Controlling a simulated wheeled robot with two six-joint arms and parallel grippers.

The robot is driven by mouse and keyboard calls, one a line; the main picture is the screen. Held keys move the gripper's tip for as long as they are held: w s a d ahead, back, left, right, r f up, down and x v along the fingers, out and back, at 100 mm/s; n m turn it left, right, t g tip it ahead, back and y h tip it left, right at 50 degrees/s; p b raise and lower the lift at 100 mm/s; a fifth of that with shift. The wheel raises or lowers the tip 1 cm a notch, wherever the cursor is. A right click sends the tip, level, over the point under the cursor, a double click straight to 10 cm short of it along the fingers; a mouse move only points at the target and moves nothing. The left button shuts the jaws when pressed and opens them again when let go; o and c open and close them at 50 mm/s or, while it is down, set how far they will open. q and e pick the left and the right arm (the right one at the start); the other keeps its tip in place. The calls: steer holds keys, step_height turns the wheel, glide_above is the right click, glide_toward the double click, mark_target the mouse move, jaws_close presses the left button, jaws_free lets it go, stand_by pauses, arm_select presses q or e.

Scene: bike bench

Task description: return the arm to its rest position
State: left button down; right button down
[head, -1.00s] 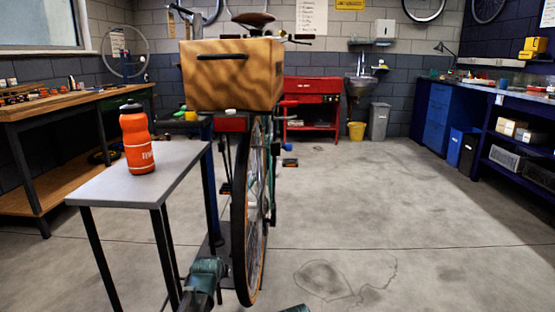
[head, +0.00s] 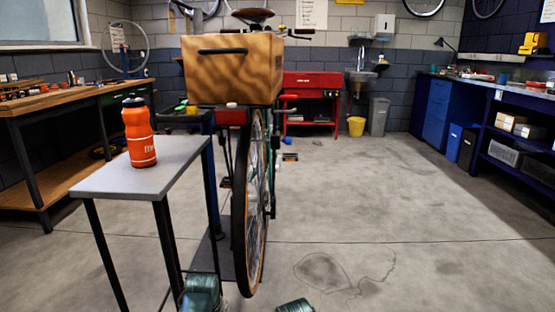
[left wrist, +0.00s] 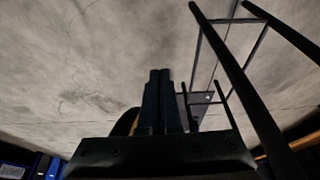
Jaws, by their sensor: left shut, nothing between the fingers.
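My left gripper (left wrist: 158,88) shows in the left wrist view with its two dark fingers together and nothing between them. The concrete floor lies beyond the fingertips, and dark table legs (left wrist: 245,85) run past on the right. In the head view only a green part of my left arm (head: 201,292) shows at the bottom edge, in front of the small table's legs and left of the bike wheel. Its fingers are hidden there. A green part of my other arm (head: 295,306) just enters at the bottom; my right gripper is out of view.
An orange bottle (head: 139,135) stands upright on the small grey table (head: 180,168). The bike (head: 253,205) stands close to its right with a cardboard-like box (head: 233,72) at its top. A wooden workbench (head: 60,100) is at left. The floor (head: 400,210) at right is clear.

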arm_select(q)
steer(key=s+g, duration=0.3)
steer(key=s, duration=0.7)
steer(key=s+d+r+m+y+p, duration=0.1)
steer(key=s+d+r+m+p, duration=0.35)
steer(key=d+r+p, duration=0.7)
step_height(320, 180, up, 36)
steer(key=p, duration=3.7)
steer(key=shift+n+g, duration=0.35)
steer(key=shift+g, duration=0.05)
steer(key=shift+s, duration=0.1)
